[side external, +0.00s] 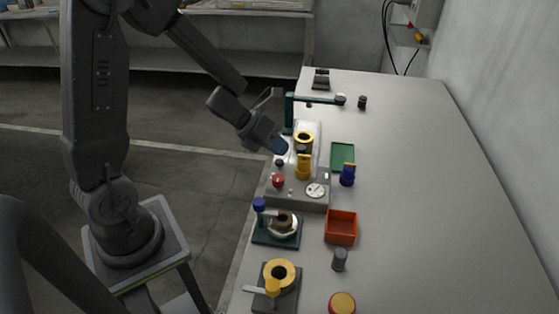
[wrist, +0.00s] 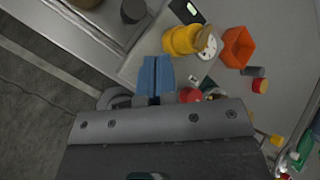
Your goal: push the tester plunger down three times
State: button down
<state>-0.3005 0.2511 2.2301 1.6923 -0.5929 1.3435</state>
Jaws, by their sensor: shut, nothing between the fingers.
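The tester appears to be the grey box (side external: 308,201) with a round white dial (side external: 316,190), a red knob (side external: 278,181) and a small dark knob (side external: 279,163). A yellow cylinder (side external: 303,170) stands at its back. I cannot tell for sure which part is the plunger. My gripper (side external: 279,147) has blue fingers, shut and empty, above the far left part of the box. In the wrist view, the blue fingers (wrist: 156,76) are together, the red knob (wrist: 189,95) is partly hidden by my gripper, and the dial (wrist: 208,47) and yellow cylinder (wrist: 181,40) show beyond.
A orange-red bin (side external: 341,228), a green tray (side external: 342,156) and a blue cylinder (side external: 347,176) stand right of the box. A green stand (side external: 289,112) with an arm is behind. Fixtures with a coil (side external: 284,223) and a yellow ring (side external: 279,272) are nearer. The right side of the table is clear.

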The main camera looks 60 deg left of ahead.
aim_at(279, 160)
jog(key=shift+f, duration=0.15)
jog(key=shift+f, duration=0.25)
jog(key=shift+f, duration=0.7)
dwell(0.7)
jog(key=shift+r, duration=1.15)
jog(key=shift+r, duration=2.5)
dwell(0.6)
